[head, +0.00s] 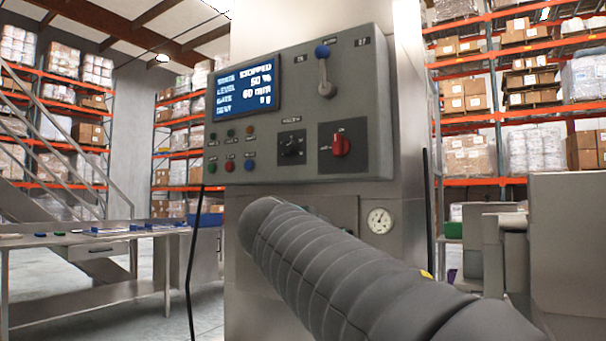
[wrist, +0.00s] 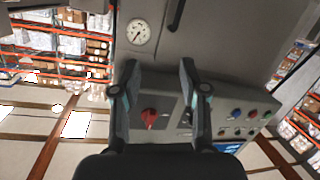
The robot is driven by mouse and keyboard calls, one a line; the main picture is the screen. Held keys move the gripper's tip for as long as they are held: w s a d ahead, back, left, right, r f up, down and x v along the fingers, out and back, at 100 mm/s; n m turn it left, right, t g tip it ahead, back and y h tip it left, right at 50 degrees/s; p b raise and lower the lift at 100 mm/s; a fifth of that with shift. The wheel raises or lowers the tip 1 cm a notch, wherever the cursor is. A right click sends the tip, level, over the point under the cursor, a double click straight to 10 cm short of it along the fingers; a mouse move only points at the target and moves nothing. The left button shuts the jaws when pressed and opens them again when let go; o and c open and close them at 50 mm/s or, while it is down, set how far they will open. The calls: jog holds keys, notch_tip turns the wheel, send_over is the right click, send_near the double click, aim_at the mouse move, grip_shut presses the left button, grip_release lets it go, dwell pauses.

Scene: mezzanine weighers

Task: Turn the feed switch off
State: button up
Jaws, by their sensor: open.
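The grey control panel (head: 270,110) carries a red rotary switch (head: 341,146) on a black plate, a black rotary selector (head: 291,147) and a blue-knobbed lever (head: 323,70). Their labels are too small to read, so I cannot tell which is the feed switch. The blue-knobbed lever points up. In the wrist view, the red rotary switch (wrist: 149,117) shows between the fingers of my gripper (wrist: 159,64). The fingers are apart and hold nothing. The black selector is mostly hidden behind the right finger. In the head view my arm hides the gripper.
A lit display (head: 245,88) reads "STOPPED", 50 % and 60 mm. Several coloured buttons (head: 230,150) sit below it. A round gauge (head: 380,221) is on the cabinet under the panel. A steel table (head: 100,240) stands left; steel housing (head: 565,240) stands right.

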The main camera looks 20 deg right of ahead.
jog(key=w+r+m+t+h, duration=0.2)
jog(key=w+r+h, duration=0.15)
jog(key=r, duration=0.55)
jog(key=m+h+b, duration=0.1)
jog(key=m+h, duration=0.2)
send_near(335, 137)
jog(key=p+x, duration=0.5)
jog(key=x, duration=0.3)
jog(key=shift+s+p, duration=0.1)
jog(key=shift+p, duration=0.2)
jog(key=shift+w+d+r, duration=0.15)
jog(key=shift+w+d, duration=0.2)
jog(key=shift+d, duration=0.1)
grip_shut()
